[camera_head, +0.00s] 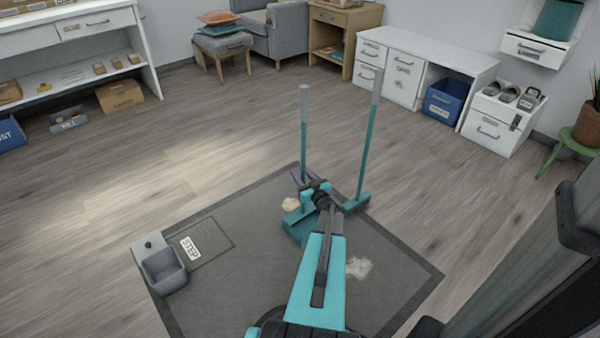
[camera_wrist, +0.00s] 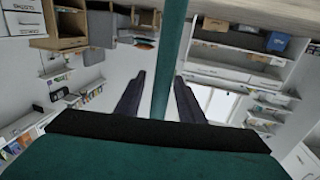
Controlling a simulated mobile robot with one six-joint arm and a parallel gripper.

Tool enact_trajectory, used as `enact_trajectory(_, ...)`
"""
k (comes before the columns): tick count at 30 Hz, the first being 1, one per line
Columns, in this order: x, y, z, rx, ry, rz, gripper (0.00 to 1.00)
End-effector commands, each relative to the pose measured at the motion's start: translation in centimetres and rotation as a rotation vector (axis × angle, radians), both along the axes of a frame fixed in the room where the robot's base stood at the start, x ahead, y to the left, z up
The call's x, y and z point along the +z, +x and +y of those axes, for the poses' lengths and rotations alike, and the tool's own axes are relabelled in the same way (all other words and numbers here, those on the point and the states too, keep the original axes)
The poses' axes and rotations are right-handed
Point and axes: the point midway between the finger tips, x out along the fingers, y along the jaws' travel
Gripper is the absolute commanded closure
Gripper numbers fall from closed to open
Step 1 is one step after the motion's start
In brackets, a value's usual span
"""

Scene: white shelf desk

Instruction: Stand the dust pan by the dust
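The dust pan (camera_head: 293,225) is dark teal and stands on the dark mat, with a tall upright handle ending in a grey grip. My arm hides part of its pan. My gripper (camera_head: 298,177) is low at the handle. In the wrist view my gripper (camera_wrist: 160,77) has one finger on each side of the teal handle (camera_wrist: 171,40), and a gap shows on the left, so it looks open around it. The dust (camera_head: 358,267) is a pale patch on the mat, right of my arm and apart from the pan.
A teal broom (camera_head: 357,203) stands upright at the mat's (camera_head: 405,270) back edge, just right of the pan. A beige crumpled lump (camera_head: 289,204) lies left of the pan. A grey pedal bin (camera_head: 163,272) is at the mat's left. Wood floor behind is clear.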

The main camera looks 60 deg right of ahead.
Motion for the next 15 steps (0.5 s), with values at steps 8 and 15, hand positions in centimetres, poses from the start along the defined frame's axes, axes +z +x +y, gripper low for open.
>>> enact_trajectory(8, 0.3, -3.5, 2.0, -0.002, 0.001, 0.0, 0.65)
enact_trajectory(15, 0.3, -6.8, 3.9, -0.002, 0.001, 0.0, 0.65)
